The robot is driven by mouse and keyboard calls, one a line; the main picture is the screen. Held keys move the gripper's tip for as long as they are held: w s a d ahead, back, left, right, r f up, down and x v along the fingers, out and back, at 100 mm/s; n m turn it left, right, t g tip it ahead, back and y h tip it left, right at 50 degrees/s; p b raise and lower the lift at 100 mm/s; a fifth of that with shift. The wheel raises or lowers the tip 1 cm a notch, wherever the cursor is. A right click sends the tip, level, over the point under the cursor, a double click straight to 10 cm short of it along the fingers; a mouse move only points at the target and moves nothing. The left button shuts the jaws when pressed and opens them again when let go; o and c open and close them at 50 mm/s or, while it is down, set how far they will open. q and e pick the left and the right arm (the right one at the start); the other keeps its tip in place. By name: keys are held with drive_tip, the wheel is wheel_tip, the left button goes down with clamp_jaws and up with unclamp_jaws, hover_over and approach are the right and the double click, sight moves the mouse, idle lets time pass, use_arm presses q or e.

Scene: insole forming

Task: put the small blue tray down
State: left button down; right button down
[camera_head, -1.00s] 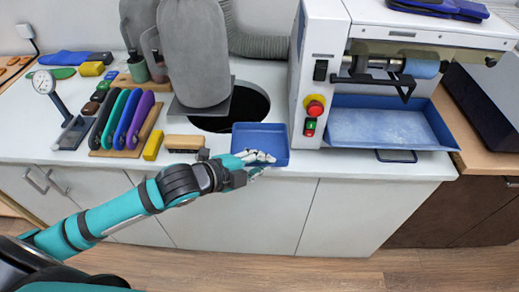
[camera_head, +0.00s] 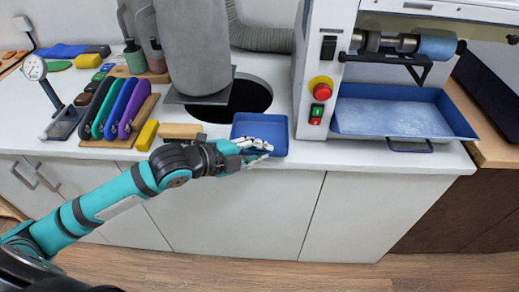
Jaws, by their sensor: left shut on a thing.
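The small blue tray (camera_head: 262,129) is at the front edge of the white counter, in the middle of the head view. It looks level, and its inside looks empty. My left gripper (camera_head: 262,146) is shut on the tray's near rim, with its fingers over the front side. I cannot tell whether the tray's underside touches the counter. My right gripper is not in view.
A machine with a red button (camera_head: 321,90) and a larger blue tray (camera_head: 395,113) stands to the right. A round dark hole (camera_head: 236,102) lies behind the small tray. A wooden block (camera_head: 180,131), a yellow block (camera_head: 147,135) and a tool rack (camera_head: 120,130) are to the left.

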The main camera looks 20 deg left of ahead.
sight(260, 139)
use_arm(q)
drive_tip(key=w, duration=0.2)
drive_tip(key=w+a, duration=0.1)
drive_tip(key=w, duration=0.1)
drive_tip(key=shift+a+f, duration=0.1)
drive_tip(key=shift+f, duration=0.05)
drive_tip(key=shift+f+p, duration=0.3)
drive_tip(key=shift+f, duration=1.5)
drive_tip(key=c, duration=1.5)
unclamp_jaws()
drive_tip(key=shift+o, duration=0.2)
drive_tip(key=shift+s, duration=0.1)
drive_tip(key=v, duration=1.2)
